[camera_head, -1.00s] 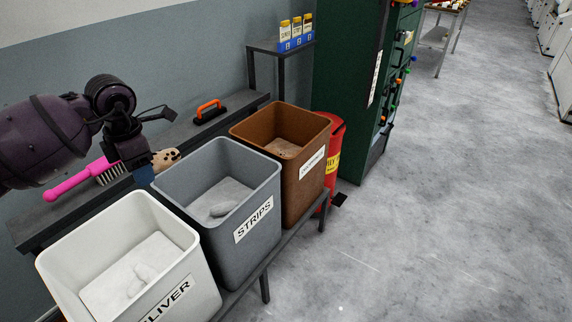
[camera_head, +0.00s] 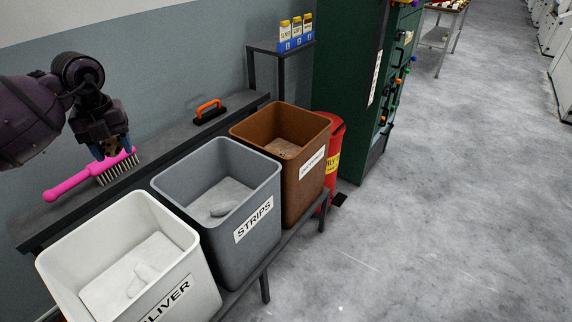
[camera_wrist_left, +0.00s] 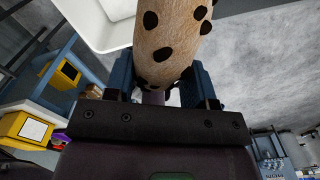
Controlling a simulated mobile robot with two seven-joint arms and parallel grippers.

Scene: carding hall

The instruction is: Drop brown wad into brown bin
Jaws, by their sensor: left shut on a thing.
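My left gripper (camera_head: 112,149) is shut on a tan-brown wad with dark spots. The wad (camera_wrist_left: 172,40) fills the upper middle of the left wrist view, between the blue fingers; in the head view only a little of it shows, the rest hidden by the gripper. The gripper is at the left, over the pink brush, left of the grey bin. The brown bin (camera_head: 303,195) is the farthest of the three bins, well right of the gripper, with some speckled brown matter inside. Its label is too small to read surely. My right gripper is not in view.
The grey STRIPS bin (camera_head: 225,245) and white SLIVER bin (camera_head: 185,275) stand nearer on the same bench. Behind them lie the pink brush (camera_head: 70,183) and an orange-handled tool (camera_head: 208,112) on a dark ledge. A red bin-like container (camera_head: 335,150) and green cabinet (camera_head: 345,90) stand beyond.

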